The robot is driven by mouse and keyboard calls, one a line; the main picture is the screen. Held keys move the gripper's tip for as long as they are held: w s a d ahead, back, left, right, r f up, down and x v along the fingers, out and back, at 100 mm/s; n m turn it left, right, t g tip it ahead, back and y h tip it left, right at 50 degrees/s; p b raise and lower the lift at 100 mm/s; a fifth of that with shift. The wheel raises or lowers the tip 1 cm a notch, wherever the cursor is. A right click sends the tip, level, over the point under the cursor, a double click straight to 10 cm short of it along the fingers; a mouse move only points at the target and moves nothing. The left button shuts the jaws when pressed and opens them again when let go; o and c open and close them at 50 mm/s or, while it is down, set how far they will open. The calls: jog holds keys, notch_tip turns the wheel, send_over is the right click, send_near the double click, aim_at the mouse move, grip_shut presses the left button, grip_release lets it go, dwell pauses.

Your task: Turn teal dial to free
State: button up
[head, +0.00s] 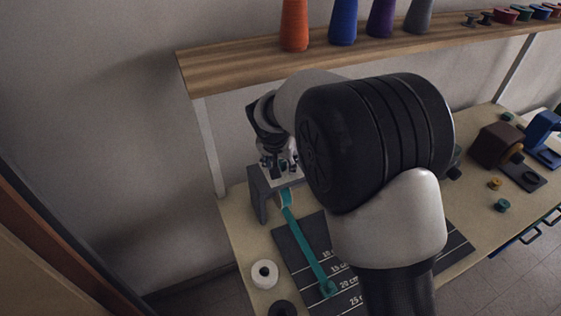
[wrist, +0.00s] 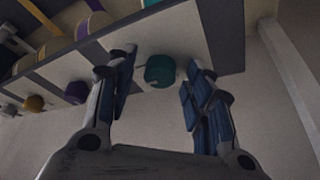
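The teal dial (wrist: 160,71) is on the pale front panel (wrist: 194,40) in the wrist view, a short round knob with a faint light mark at its left side. My gripper (wrist: 158,88) is open, with one blue-padded finger on each side of the dial and visible gaps to both. The dial seems slightly beyond the fingertips; I cannot tell how deep it sits between them. In the head view my gripper (head: 279,164) is at the grey ribbon stand (head: 258,190); the dial is hidden there. No setting labels are readable.
A purple dial (wrist: 75,92) and an ochre dial (wrist: 34,103) sit left along the panel. A teal ribbon (head: 305,245) runs down over a dark measuring mat (head: 292,252). A white roll (head: 264,274) lies left. A wooden shelf (head: 230,66) with thread cones hangs behind my arm.

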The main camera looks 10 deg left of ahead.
jog(key=c, duration=1)
jog(key=shift+o, duration=0.2)
